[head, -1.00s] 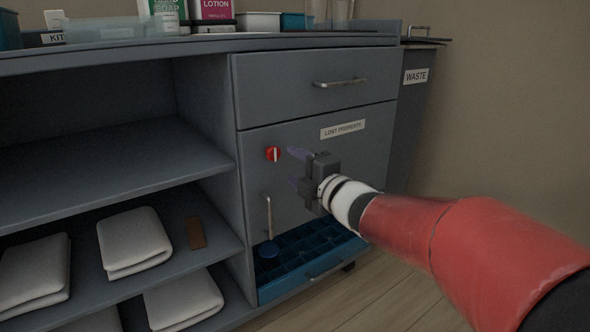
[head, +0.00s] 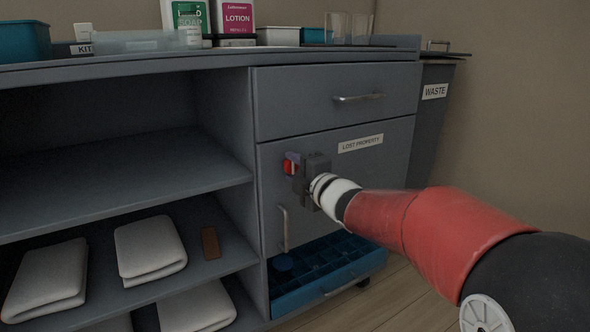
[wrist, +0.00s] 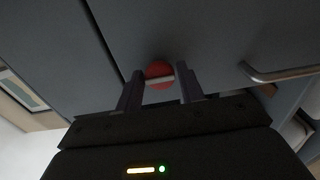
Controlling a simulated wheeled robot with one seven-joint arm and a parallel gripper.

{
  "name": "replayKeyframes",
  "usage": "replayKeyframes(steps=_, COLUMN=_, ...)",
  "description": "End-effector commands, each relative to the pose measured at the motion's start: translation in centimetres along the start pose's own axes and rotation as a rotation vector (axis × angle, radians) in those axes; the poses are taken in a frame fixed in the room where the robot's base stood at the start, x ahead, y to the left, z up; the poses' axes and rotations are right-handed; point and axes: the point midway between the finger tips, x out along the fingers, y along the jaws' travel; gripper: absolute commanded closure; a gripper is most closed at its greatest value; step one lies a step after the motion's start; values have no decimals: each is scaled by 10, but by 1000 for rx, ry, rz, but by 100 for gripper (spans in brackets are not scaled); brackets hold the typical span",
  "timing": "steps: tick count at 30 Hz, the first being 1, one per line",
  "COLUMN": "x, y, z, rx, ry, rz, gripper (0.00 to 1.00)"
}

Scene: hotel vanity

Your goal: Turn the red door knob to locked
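The red door knob (head: 288,167) is on the grey cabinet door (head: 345,200) under the "LOST PROPERTY" label. In the head view my gripper (head: 291,166) is at the knob and hides part of it. In the wrist view the round red knob (wrist: 159,71) shows between the two dark fingertips, with a pale bar across its face. The fingers of my gripper (wrist: 160,80) are apart, one on each side of the knob. I cannot tell whether they touch it. A metal door handle (head: 284,228) is below the knob; it also shows in the wrist view (wrist: 280,74).
A drawer (head: 335,100) is above the door. Open shelves (head: 110,185) with folded towels (head: 148,247) are to the left. A waste bin (head: 432,120) stands at right.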

Motion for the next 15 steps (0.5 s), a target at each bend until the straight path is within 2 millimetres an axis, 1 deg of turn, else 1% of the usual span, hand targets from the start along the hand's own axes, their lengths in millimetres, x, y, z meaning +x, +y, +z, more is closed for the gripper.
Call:
replayKeyframes(steps=1, x=0, y=0, z=0, rx=0, ry=0, rz=0, gripper=68)
replayKeyframes(steps=6, x=0, y=0, z=0, rx=0, ry=0, rz=0, gripper=90)
replayKeyframes(steps=15, x=0, y=0, z=0, rx=40, ry=-1, rz=-1, gripper=90)
